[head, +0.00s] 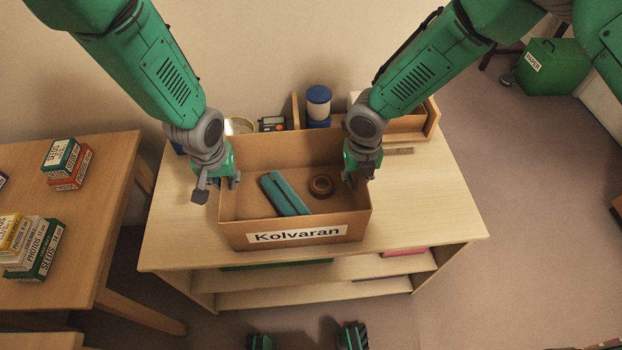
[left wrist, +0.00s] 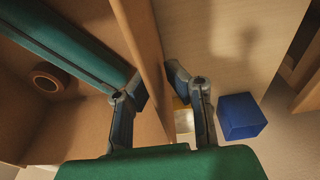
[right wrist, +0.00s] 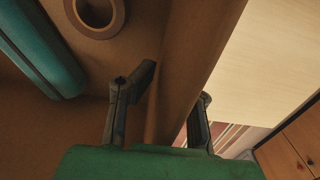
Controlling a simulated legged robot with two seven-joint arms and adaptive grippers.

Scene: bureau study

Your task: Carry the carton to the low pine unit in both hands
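The open brown carton (head: 296,236), labelled "Kolvaran", is level over the top of the low pine unit (head: 430,210), near its front edge. I cannot tell whether it rests on the top or hangs just above. A teal case (head: 284,194) and a brown ring-shaped roll (head: 321,186) lie inside it. My left gripper (head: 220,184) is shut on the carton's left wall; the left wrist view shows one finger inside and one outside (left wrist: 160,95). My right gripper (head: 358,174) is shut on the right wall, likewise with a finger each side (right wrist: 172,95).
Behind the carton stand a blue-and-white jar (head: 318,102), a small dark device (head: 272,124) and a wooden organiser (head: 432,118). A blue block (left wrist: 241,116) sits outside the left wall. A table (head: 90,165) with seed and photo boxes stands left. The unit's right top is mostly clear.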

